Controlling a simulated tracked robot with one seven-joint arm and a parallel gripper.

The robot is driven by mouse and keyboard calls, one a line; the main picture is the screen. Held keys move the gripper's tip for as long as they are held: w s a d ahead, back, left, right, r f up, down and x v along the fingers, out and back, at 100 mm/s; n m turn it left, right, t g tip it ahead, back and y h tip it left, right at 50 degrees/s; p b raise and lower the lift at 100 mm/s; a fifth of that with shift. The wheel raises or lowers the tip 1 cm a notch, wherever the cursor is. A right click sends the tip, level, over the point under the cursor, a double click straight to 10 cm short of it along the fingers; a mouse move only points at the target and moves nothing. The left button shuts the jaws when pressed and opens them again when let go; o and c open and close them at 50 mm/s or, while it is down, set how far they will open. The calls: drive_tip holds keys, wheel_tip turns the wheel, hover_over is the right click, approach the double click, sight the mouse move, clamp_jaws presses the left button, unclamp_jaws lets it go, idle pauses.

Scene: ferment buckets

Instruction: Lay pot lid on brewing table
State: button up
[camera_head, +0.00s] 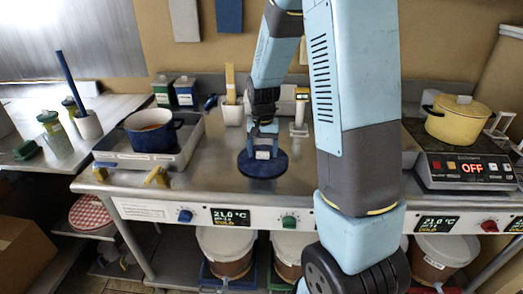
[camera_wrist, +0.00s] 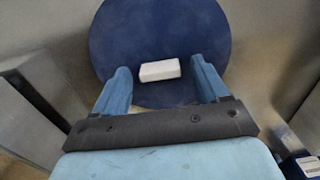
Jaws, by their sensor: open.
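The pot lid is a dark blue round disc with a white block handle. In the head view the lid (camera_head: 250,171) appears to lie flat on the steel brewing table (camera_head: 210,178), near its front edge. In the wrist view the lid (camera_wrist: 160,30) fills the upper middle. My gripper (camera_head: 264,140) is above the lid. In the wrist view my gripper (camera_wrist: 162,75) is open, with one blue finger on each side of the white handle (camera_wrist: 160,70) and gaps between. Whether the fingertips reach down to the lid cannot be told. The blue pot (camera_head: 150,138) stands uncovered at the left.
The blue pot stands in a grey tray-like unit (camera_head: 185,152). A yellow lidded pot (camera_head: 458,125) is on the hob at the right. Behind the lid stand a white cup with wooden utensils (camera_head: 232,112) and a white-handled tool (camera_head: 299,122). Bare table lies left of the lid.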

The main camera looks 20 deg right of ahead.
wheel_tip(320, 180, up, 11)
drive_tip(key=s+r+n+t, duration=0.2)
drive_tip(key=s+r, duration=0.4)
drive_tip(key=s, duration=0.6)
drive_tip(key=s+r+n+t, duration=0.2)
drive_tip(key=s+r, duration=0.5)
drive_tip(key=s, duration=0.5)
drive_tip(key=shift+a+n+t, duration=0.2)
drive_tip(key=shift+n+t, duration=0.1)
drive_tip(key=shift+t, duration=0.5)
